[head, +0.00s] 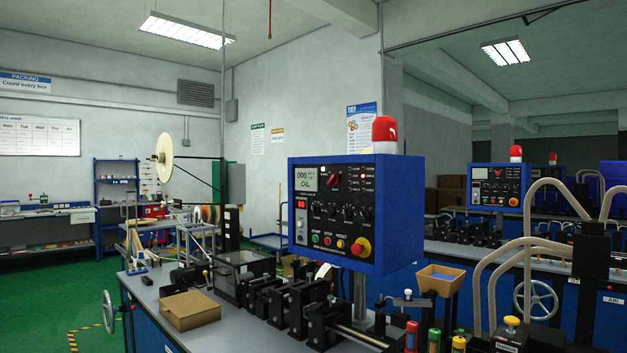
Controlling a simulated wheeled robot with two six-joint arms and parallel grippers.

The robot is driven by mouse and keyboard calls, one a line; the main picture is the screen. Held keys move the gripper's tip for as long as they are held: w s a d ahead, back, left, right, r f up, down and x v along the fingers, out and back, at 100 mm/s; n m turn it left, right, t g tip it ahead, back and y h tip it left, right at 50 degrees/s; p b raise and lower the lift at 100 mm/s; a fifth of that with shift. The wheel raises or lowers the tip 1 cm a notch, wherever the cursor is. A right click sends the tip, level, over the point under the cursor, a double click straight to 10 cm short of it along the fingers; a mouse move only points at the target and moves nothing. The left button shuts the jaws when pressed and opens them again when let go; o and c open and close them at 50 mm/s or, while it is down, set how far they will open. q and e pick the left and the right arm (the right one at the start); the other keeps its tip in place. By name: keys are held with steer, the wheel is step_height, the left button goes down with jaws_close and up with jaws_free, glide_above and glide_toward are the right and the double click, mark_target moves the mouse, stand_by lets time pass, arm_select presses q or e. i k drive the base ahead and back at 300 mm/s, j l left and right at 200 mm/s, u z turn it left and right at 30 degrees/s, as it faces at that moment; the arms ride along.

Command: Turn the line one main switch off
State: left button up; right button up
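A blue control box (342,213) stands on a post above the near machine bench. Its dark front panel carries a red rotary handle (333,180) near the top middle, beside a small display (308,178). The handle looks tilted; its marking is too small to read, so I cannot tell its position or confirm that it is the line one main switch. A red mushroom button on a yellow base (360,247) sits at the lower right of the panel. Neither of my grippers is in view.
The near bench (240,330) holds a cardboard box (189,310) and several black machine blocks (290,300). A red beacon (384,133) tops the control box. A second blue control box (498,186) stands farther right. Green floor (45,300) is open at the left.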

mark_target(334, 179)
steer(key=i+j+z, duration=0.35)
steer(key=j, duration=0.25)
steer(key=i+j+z, duration=0.2)
steer(key=j+z, duration=0.2)
steer(key=j, duration=0.25)
steer(key=i, duration=0.05)
